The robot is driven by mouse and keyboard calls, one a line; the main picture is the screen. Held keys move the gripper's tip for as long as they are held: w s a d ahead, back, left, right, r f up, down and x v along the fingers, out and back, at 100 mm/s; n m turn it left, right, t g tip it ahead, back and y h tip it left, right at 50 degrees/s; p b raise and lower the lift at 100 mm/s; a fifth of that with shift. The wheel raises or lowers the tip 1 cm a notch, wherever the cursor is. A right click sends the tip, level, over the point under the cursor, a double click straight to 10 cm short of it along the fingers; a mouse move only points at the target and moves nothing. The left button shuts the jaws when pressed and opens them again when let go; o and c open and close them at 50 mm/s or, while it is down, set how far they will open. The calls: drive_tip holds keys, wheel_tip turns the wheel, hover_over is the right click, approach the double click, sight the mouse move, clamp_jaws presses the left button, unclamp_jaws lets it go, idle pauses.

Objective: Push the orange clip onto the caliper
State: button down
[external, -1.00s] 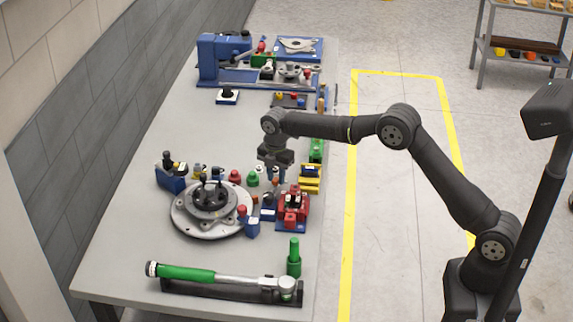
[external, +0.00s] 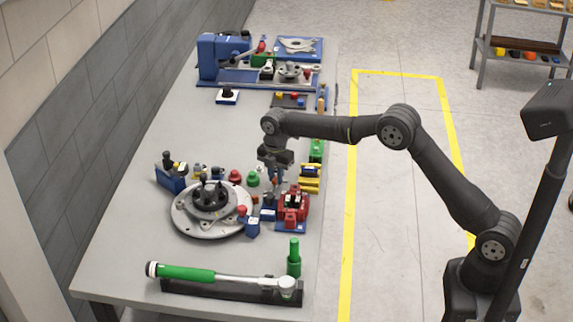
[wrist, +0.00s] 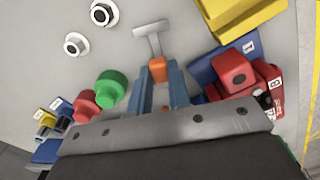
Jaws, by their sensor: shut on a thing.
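My gripper (wrist: 160,82) is shut on the orange clip (wrist: 157,69), which shows between its blue fingertips in the wrist view. A grey T-shaped piece (wrist: 151,36) extends from the clip's far side. In the external view my gripper (external: 277,182) points down near the table's right edge, just above and left of the red caliper (external: 293,205). The caliper stands on a blue base. A red block of it also shows at the right in the wrist view (wrist: 232,70), apart from the clip. The clip is too small to make out surely in the external view.
A round metal disc with a black hub (external: 185,222) lies left of my gripper. Red and green knobs (wrist: 111,87) stand close by, with yellow blocks (external: 312,178) behind the caliper. A green-handled torque wrench (external: 190,273) lies at the front. The table's left part is clear.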

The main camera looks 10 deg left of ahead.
sight(276, 179)
drive_tip(key=shift+r, duration=2.4)
drive_tip(key=shift+s+d+r, duration=0.1)
drive_tip(key=shift+s+r, duration=0.15)
drive_tip(key=shift+s, duration=0.05)
drive_tip(key=s+d+r+n, duration=0.5)
drive_tip(key=s+d+r, duration=0.2)
drive_tip(key=s, duration=0.4)
drive_tip(key=shift+a+f, duration=0.15)
drive_tip(key=shift+f, duration=1.15)
drive_tip(key=shift+a+f, duration=0.1)
drive_tip(key=shift+f, duration=1.2)
drive_tip(key=shift+f, duration=0.4)
